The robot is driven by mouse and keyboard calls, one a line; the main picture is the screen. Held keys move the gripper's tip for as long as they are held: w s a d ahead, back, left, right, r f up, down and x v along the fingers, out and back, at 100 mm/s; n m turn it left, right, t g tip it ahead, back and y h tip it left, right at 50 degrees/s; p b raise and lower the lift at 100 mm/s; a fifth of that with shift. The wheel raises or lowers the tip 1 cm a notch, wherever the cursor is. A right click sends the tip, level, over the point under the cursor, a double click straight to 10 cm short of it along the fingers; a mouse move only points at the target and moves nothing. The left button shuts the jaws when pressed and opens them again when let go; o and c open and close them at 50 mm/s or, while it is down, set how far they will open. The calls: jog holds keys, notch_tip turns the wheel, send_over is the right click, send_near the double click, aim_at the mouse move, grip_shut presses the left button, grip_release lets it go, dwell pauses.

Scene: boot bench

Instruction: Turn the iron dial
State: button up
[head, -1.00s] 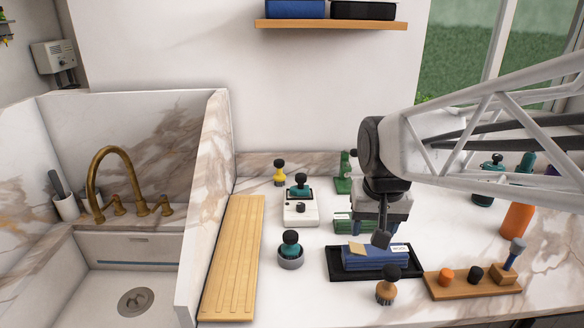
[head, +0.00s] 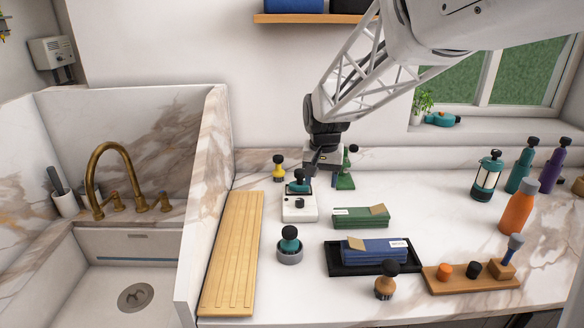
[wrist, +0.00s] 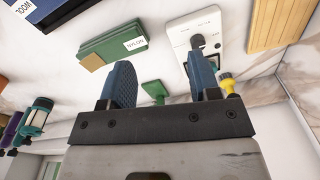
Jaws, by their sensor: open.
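The iron station is a white box (head: 291,213) at the middle of the counter, with a black round dial (head: 300,203) on its front part. A teal iron with a black knob (head: 298,186) stands on its back part. My gripper (head: 309,176) is above and just behind the station, to the right of the iron. In the wrist view the open, empty blue-grey fingers of my gripper (wrist: 158,65) frame bare counter. The white box (wrist: 224,28) and the dial (wrist: 197,41) are beyond the right finger, which hides part of the station.
A yellow black-topped piece (head: 279,172) and a green stand (head: 345,178) flank the gripper. A teal knob in a grey cup (head: 289,250), a green box (head: 361,218) and a black tray (head: 335,264) with blue packs are nearer. A wooden board (head: 232,255) lies left.

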send_over(300, 200)
jog(key=shift+m+g, duration=0.3)
notch_tip(300, 200, down, 6)
jog(key=shift+f, duration=0.15)
jog(key=shift+f, duration=3.75)
jog(key=c, duration=0.9)
